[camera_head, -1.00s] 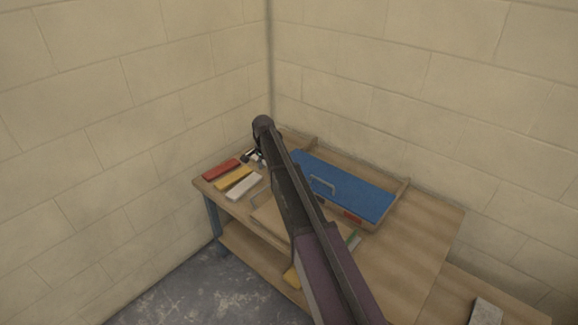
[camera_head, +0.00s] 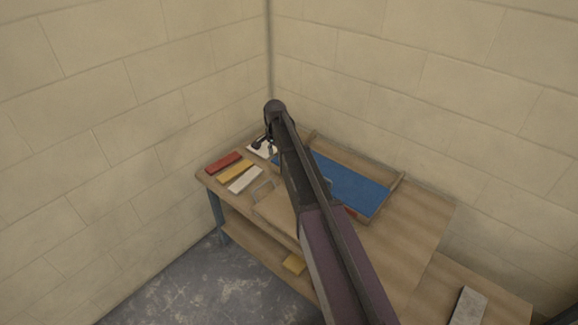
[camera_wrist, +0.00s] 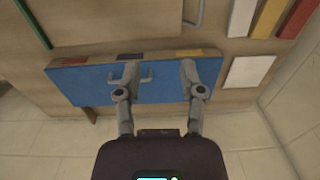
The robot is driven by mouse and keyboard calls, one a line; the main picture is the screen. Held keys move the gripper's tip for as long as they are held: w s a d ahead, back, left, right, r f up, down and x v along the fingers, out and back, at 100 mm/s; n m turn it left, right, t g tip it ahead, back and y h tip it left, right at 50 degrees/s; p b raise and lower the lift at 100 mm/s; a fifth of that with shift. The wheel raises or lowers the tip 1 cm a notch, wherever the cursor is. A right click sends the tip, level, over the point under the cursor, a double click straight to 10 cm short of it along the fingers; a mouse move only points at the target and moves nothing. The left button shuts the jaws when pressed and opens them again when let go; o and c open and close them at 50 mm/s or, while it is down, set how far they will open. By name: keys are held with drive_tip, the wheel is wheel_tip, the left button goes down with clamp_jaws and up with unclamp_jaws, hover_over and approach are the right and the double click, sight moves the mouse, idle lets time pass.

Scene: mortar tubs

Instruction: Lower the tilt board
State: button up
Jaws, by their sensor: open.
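The blue board (camera_head: 350,182) has a handle (camera_head: 326,184) and sits in a wooden frame on the workbench. My arm hides its left part in the head view, and I cannot tell its exact tilt. In the wrist view the blue board (camera_wrist: 85,87) lies below an edge strip with red, dark and yellow patches. My gripper (camera_wrist: 159,72) is open and empty over the board.
Red (camera_head: 223,162), yellow (camera_head: 236,172) and white (camera_head: 245,180) blocks lie at the bench's left. A pale wooden board with a grey handle (camera_head: 262,189) is at the front. A white card (camera_wrist: 249,71) lies beside the blue board. Block walls stand close behind and left.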

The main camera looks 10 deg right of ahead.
wheel_tip(320, 180, up, 15)
drive_tip(key=s+p, duration=0.1)
drive_tip(key=p, duration=1.4)
drive_tip(key=s+f+n+b, duration=0.3)
drive_tip(key=s+b, duration=0.1)
drive_tip(key=s, duration=0.4)
drive_tip(key=s+f+n+b, duration=0.3)
drive_tip(key=s+f+b, duration=0.1)
drive_tip(key=s, duration=0.5)
drive_tip(key=shift+s+d+f, duration=0.2)
drive_tip(key=shift+f, duration=0.1)
drive_tip(key=shift+s, duration=0.1)
drive_tip(key=s+n, duration=0.4)
drive_tip(key=s, duration=0.7)
drive_tip(key=shift+s+n, duration=0.3)
drive_tip(key=shift+n, duration=0.1)
